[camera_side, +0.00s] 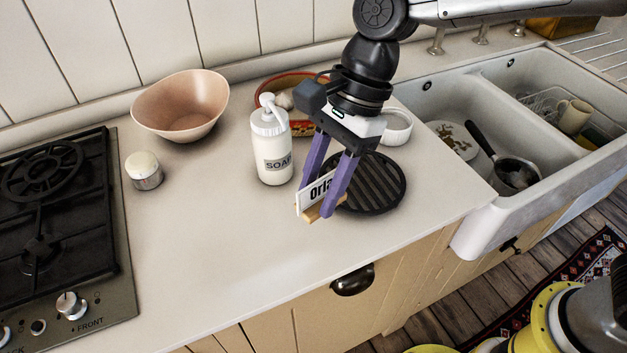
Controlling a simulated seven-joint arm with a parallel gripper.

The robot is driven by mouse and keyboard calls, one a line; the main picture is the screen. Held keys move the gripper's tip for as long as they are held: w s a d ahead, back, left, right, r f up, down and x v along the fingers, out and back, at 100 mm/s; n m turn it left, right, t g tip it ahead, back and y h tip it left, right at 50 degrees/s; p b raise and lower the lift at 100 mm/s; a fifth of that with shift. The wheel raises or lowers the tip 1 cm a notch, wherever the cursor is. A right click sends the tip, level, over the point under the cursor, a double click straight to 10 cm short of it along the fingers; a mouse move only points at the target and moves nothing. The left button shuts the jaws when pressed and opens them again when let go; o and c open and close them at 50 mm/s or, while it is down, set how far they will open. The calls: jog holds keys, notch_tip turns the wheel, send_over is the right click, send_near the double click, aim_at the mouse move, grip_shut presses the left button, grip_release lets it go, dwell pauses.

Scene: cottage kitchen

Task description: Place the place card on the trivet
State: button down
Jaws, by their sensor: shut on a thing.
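The place card (303,204) is a white card with dark lettering, partly readable as "Orla", with a wooden base (312,213). My gripper (314,199) has purple fingers and is shut on the place card, one finger on each side. The card is at the left front edge of the trivet; I cannot tell whether it touches the counter. The trivet (380,184) is a round, dark, ridged disc lying on the counter. Its left part is hidden behind my gripper finger and the card.
A soap bottle (271,150) stands close to the left of my gripper. A red-rimmed dish (300,125) and a white bowl (397,127) are behind. A pink bowl (183,108), a shaker (145,171) and a hob (60,220) are left. The sink (482,205) is right. The front counter is clear.

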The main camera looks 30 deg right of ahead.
jog(key=s+d+r+m+t, duration=0.1)
jog(key=s+d, duration=0.1)
jog(key=d, duration=0.8)
jog(key=s+d+r+m, duration=0.1)
jog(key=d+m, duration=0.1)
jog(key=d, duration=0.8)
send_over(355, 181)
jog(key=d, duration=0.2)
jog(key=f, duration=0.9)
jog(key=shift+s+a+f, duration=0.1)
jog(key=shift+s, duration=0.15)
jog(key=shift+w+a+f, duration=0.1)
jog(key=shift+w+f, duration=0.05)
jog(key=shift+f, duration=0.8)
jog(key=shift+w+f, duration=0.1)
jog(key=shift+f, duration=0.8)
jog(key=shift+f, duration=0.1)
jog(key=shift+c, duration=2.3)
grip_release()
